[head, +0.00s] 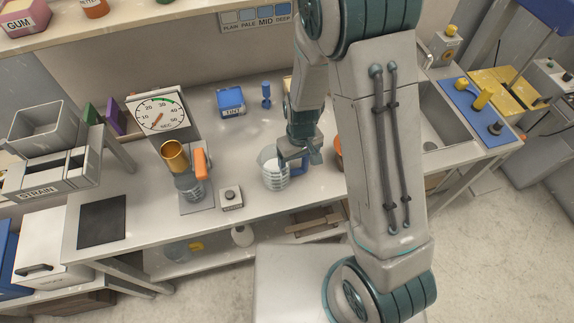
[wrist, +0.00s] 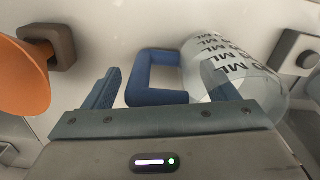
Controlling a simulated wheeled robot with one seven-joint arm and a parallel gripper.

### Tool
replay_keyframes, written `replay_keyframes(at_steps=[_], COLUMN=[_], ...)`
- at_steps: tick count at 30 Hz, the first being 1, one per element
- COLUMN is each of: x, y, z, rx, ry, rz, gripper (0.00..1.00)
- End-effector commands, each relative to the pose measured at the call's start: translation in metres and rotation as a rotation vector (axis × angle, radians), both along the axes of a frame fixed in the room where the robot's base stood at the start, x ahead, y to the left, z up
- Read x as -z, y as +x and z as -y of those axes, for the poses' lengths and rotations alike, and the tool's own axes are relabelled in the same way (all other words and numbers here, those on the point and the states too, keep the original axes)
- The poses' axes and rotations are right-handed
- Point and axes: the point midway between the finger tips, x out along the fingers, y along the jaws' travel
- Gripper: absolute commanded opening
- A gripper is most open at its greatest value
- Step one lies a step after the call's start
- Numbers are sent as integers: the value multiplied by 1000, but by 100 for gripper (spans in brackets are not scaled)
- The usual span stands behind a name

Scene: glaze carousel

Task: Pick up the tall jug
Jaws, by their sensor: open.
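The jug (head: 272,170) is clear with a blue handle, and stands on the bench in the head view. It also shows in the wrist view (wrist: 245,75), with dark ML markings on its wall. Its blue handle (wrist: 150,75) lies between the two fingers in that picture. My gripper (head: 292,158) is open, at the handle side of the jug. In the wrist view its fingers (wrist: 160,80) are spread, the right one overlapping the jug's wall. Whether either finger touches the jug, I cannot tell.
An orange vessel (wrist: 25,80) is left of the handle in the wrist view. A small button box (head: 232,197) is left of the jug. Further left stand a brass cup (head: 174,155) on a stand and a dial (head: 158,114). A blue tin (head: 231,101) is behind.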

Motion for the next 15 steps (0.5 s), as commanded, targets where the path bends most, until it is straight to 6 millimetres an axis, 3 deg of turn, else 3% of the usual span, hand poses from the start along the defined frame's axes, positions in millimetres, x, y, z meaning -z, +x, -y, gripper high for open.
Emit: replay_keyframes(at_steps=[7,8,15], x=[1,1,1], y=[0,0,0], z=[0,0,0], rx=[0,0,0], ry=[0,0,0], rz=[1,1,0], gripper=[80,74,11])
